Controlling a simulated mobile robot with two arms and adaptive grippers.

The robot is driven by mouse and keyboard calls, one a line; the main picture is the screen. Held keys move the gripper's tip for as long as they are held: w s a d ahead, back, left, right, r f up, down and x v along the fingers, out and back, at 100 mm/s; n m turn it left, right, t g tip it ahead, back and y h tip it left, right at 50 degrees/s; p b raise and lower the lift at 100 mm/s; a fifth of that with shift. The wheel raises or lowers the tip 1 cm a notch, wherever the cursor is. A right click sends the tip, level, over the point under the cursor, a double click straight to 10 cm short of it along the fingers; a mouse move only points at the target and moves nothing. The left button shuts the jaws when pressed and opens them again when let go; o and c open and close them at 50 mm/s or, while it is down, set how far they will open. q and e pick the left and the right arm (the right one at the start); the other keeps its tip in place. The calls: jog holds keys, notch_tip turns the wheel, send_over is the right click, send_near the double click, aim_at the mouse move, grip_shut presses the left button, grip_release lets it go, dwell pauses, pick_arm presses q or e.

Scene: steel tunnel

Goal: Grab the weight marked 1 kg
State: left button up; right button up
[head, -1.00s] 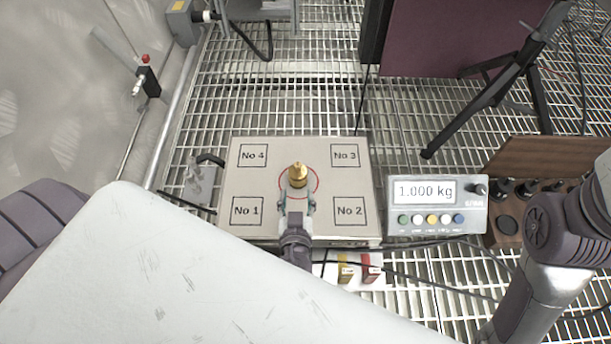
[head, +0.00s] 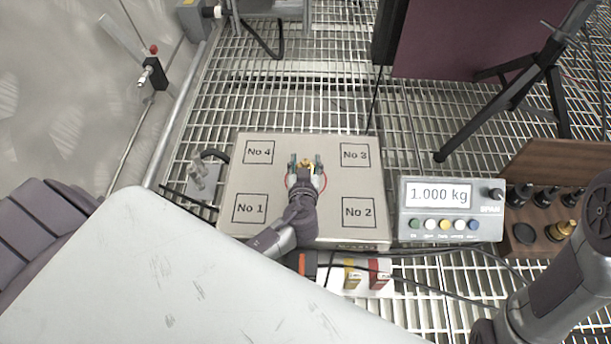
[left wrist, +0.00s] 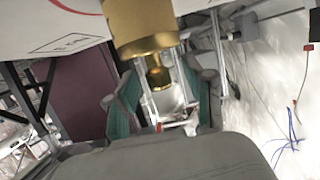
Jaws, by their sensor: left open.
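The brass weight (head: 307,163) stands on the scale's light platform (head: 280,225), inside the red circle in the middle. Any mark on it cannot be read. My left gripper (head: 305,160) is open over it, with one finger on each side, and hides most of it in the head view. In the left wrist view the brass weight (left wrist: 142,30) shows its wide body at the top, its knob pointing down between the green-padded fingers of my left gripper (left wrist: 158,88). Gaps show between knob and pads. The scale's display (head: 438,195) reads 1.000 kg. My right gripper is out of view.
A wooden holder (head: 550,160) at the right has several dark weights (head: 518,194) and a brass one (head: 569,228). A black tripod stand (head: 510,90) is behind it. A valve-like fitting (head: 198,175) sits left of the platform. Cables and small boxes (head: 365,275) lie in front.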

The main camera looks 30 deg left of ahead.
pick_arm(q)
jog(key=shift+c, duration=0.4)
grip_shut()
jog(key=shift+w+r, duration=0.15)
